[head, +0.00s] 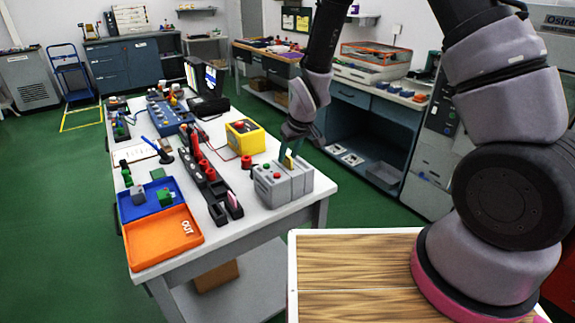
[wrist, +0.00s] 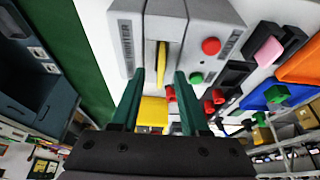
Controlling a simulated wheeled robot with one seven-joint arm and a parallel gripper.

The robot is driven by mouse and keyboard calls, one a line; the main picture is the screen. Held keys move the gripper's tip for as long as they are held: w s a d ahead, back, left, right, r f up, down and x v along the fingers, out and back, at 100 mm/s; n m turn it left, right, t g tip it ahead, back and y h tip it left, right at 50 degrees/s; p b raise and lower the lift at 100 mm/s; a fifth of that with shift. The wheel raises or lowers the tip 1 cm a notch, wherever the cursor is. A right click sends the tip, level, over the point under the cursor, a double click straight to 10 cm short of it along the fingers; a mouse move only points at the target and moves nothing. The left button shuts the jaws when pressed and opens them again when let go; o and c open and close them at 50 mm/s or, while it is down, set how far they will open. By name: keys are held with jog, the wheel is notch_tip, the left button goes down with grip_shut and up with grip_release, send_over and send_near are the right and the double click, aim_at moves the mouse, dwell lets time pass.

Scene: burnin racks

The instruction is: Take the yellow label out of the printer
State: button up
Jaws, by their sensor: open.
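The printer (head: 270,190) is a grey box with red and green buttons at the near right end of the white table. It also shows at the top of the wrist view (wrist: 128,35). The yellow label (wrist: 161,60) stands out of the printer's slot as a narrow upright strip. In the head view the label (head: 288,161) is small and partly hidden by my gripper. My gripper (wrist: 159,76) is open, with its two green fingers either side of the label and a gap on both sides. No contact with the label shows.
A yellow box (head: 245,138) with a red button stands behind the printer. A black rack (head: 215,190) lies to its left, beyond a strip of bare table. An orange tray (head: 160,238) and a blue tray (head: 150,205) lie at the table's left edge.

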jog(key=shift+x, duration=0.9)
jog(key=shift+c, duration=0.3)
grip_shut()
jog(key=shift+r, duration=0.1)
